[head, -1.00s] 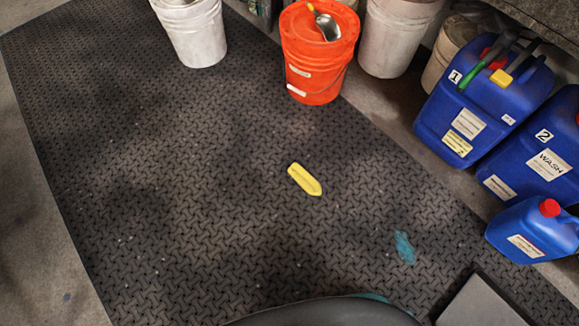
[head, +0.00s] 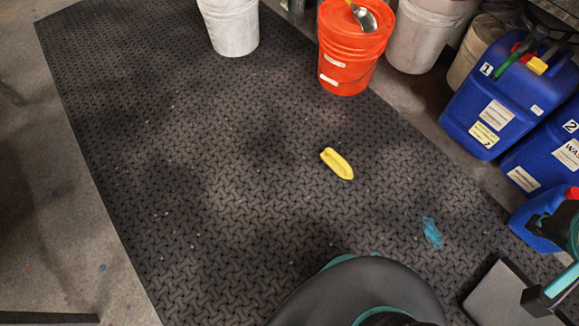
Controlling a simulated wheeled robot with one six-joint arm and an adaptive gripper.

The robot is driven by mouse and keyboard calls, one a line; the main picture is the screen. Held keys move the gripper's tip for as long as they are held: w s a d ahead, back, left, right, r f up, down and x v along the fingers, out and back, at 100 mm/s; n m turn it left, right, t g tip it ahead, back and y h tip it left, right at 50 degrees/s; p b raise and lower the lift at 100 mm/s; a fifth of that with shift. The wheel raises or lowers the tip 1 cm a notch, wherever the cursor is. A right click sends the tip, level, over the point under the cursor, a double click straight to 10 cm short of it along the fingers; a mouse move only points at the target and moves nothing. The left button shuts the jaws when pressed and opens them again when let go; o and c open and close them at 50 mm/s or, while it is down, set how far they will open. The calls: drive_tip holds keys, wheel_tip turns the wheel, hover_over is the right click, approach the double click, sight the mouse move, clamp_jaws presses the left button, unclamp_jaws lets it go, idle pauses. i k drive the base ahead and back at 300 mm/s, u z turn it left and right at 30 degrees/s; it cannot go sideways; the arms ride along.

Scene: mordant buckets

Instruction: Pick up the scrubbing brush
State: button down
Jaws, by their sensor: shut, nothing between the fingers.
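The scrubbing brush appears to be the small yellow, boat-shaped block (head: 337,163) lying flat on the dark patterned mat (head: 230,200), right of the middle of the head view. No bristles show. Nothing touches it, and bare mat surrounds it. Black and teal parts, which look like my arm, show at the right edge. I cannot make out my gripper's fingers among them.
An orange bucket (head: 345,65) with a metal scoop stands behind the brush, between white buckets (head: 230,28) (head: 415,40). Blue jugs (head: 470,120) (head: 545,165) line the right. A grey slab (head: 495,290) lies at lower right. A teal patch (head: 432,232) marks the mat.

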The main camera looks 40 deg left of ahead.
sight(339, 165)
drive_tip(key=u, duration=2.45)
drive_tip(key=k, duration=1)
drive_tip(key=z, duration=0.8)
drive_tip(key=i, duration=1)
drive_tip(key=z, duration=1.5)
drive_tip(key=k, duration=1.9)
drive_tip(key=u, duration=0.45)
